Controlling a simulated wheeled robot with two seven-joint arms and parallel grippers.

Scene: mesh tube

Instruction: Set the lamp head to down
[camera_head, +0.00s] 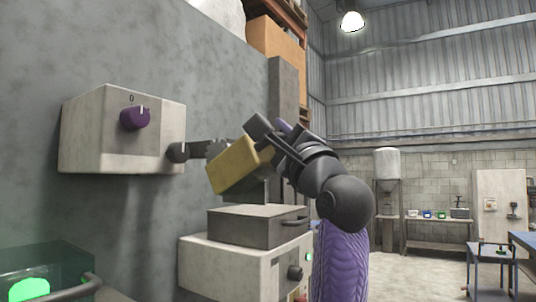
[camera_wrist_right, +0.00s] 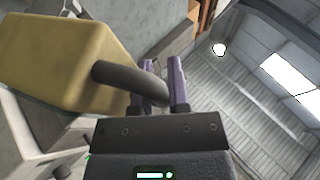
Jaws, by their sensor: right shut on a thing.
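The lamp head is a yellow box (camera_head: 237,168) on a short dark arm (camera_head: 205,149) that comes from the grey-white wall box (camera_head: 125,130). It sits tilted, to the left of my right gripper (camera_head: 274,133). In the right wrist view the lamp head (camera_wrist_right: 60,60) fills the upper left, and its dark curved handle (camera_wrist_right: 125,78) runs to the purple fingers of my right gripper (camera_wrist_right: 164,85). The right gripper is shut on this handle. The lamp head's lower face is hidden. My left gripper is not in view.
The wall box carries a purple knob (camera_head: 134,119) marked 0. A grey lidded box (camera_head: 255,228) stands below the lamp head on a white cabinet (camera_head: 215,260). A dark green glassy case (camera_head: 50,262) is at the lower left. Open floor lies to the right.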

